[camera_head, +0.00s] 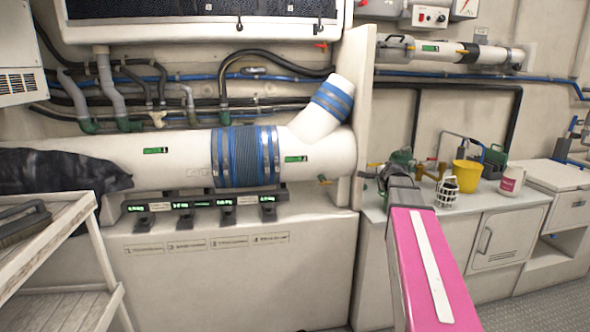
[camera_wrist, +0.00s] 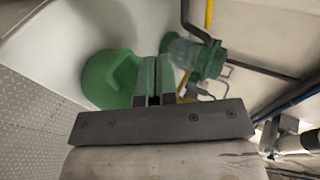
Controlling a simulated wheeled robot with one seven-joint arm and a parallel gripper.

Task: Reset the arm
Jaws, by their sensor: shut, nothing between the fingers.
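My arm, with a pink link (camera_head: 436,275) carrying a white strip, reaches forward from the lower right of the head view to the white counter. Its grey end lies in front of the counter's left part, and the fingertips cannot be made out there. In the wrist view my gripper (camera_wrist: 158,66) is shut, with its two fingers side by side and nothing held. A rounded green object (camera_wrist: 105,80) shows behind and left of the fingers. A green-capped clear strainer (camera_wrist: 195,55) shows behind and right of them. Whether the fingers touch either one is not clear.
The counter (camera_head: 480,208) holds a yellow bucket (camera_head: 467,175), a white caged lamp (camera_head: 447,194) and a mug (camera_head: 511,181). A large white pipe (camera_head: 180,160) runs along the left wall. A shelf cart (camera_head: 50,250) stands at lower left. Blue hoses (camera_head: 440,74) line the wall.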

